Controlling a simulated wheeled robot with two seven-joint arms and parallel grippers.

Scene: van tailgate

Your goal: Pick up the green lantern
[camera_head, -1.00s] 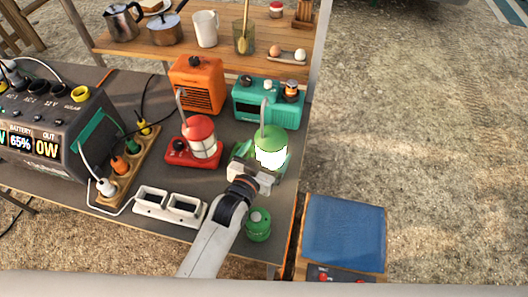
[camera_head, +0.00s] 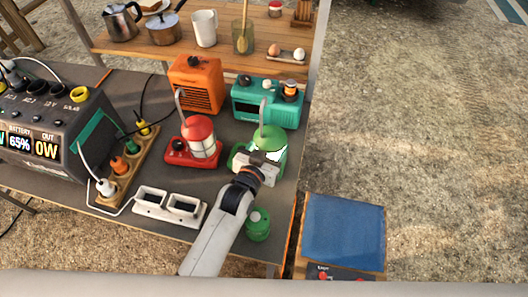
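The green lantern (camera_head: 270,138) stands upright on the grey table, with its domed green top and grey bail handle visible. Its lit white globe is now mostly covered by my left gripper (camera_head: 262,159). The gripper is at the lantern's near side, at globe height. Its fingers are hard to make out against the lantern, so I cannot tell whether they are open or closed on it. My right gripper is not in view.
A red lantern (camera_head: 199,139) stands close on the left. A teal radio (camera_head: 266,103) and an orange heater-like box (camera_head: 196,84) stand behind. A green canister (camera_head: 258,226) is by my forearm. A white double socket (camera_head: 168,207) lies left. The table's right edge is close.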

